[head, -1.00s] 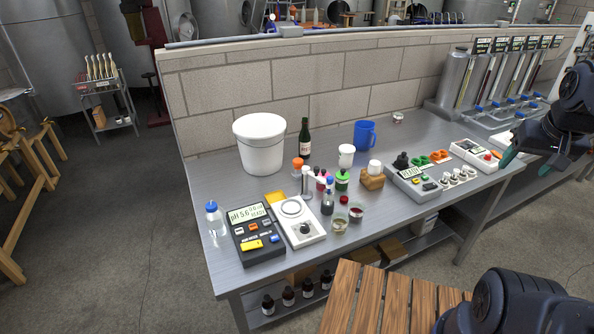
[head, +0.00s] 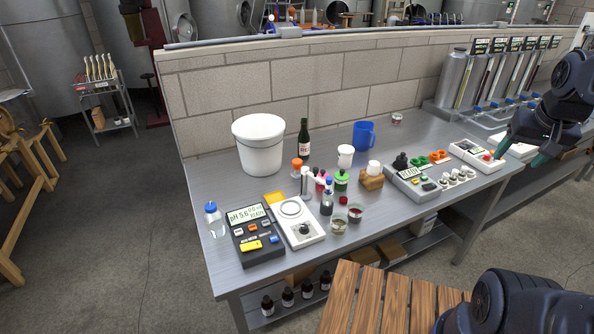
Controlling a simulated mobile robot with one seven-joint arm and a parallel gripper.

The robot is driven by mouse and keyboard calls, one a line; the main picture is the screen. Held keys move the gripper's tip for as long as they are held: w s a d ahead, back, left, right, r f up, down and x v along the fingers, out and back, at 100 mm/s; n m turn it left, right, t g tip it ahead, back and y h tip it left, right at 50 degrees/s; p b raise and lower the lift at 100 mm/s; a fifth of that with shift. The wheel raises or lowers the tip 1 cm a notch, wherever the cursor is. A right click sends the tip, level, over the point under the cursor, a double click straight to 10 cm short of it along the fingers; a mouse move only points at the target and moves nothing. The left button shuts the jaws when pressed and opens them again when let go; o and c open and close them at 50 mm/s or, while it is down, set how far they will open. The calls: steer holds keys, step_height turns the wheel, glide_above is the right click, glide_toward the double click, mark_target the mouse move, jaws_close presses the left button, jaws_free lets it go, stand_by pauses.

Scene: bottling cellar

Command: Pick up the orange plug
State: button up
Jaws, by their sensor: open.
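A small orange plug-like piece (head: 438,157) lies at the back of a grey instrument box (head: 404,183) on the right half of the bench, beside a similar green piece (head: 418,161). It is too small to tell its exact shape. An orange-topped item (head: 297,163) also stands near the dark bottle. My gripper (head: 519,155) is open, with teal fingertips, pointing down at the right end of the bench. It is to the right of the orange piece and apart from it, over or near a white box with a red button (head: 477,156). Nothing shows between the fingers.
A row of tubes with blue taps (head: 510,104) stands at the back right. A block wall (head: 330,100) runs behind.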

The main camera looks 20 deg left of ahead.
steer(key=w+a+r+m+g, duration=0.1)
steer(key=w+a+m+g, duration=0.1)
steer(key=w+a, duration=1.7)
steer(key=m+g, duration=0.2)
steer(key=m, duration=0.2)
glide_above(297, 160)
step_height(297, 160, down, 24)
steer(key=shift+s+d+f, duration=0.1)
steer(key=shift+d+f, duration=0.05)
steer(key=shift+f, duration=0.05)
steer(key=shift+s+a+f, duration=0.1)
steer(key=shift+a+f, duration=0.2)
steer(key=shift+f, duration=0.15)
steer(key=shift+d+f, duration=0.2)
steer(key=shift+f, duration=4.95)
steer(key=c, duration=1.1)
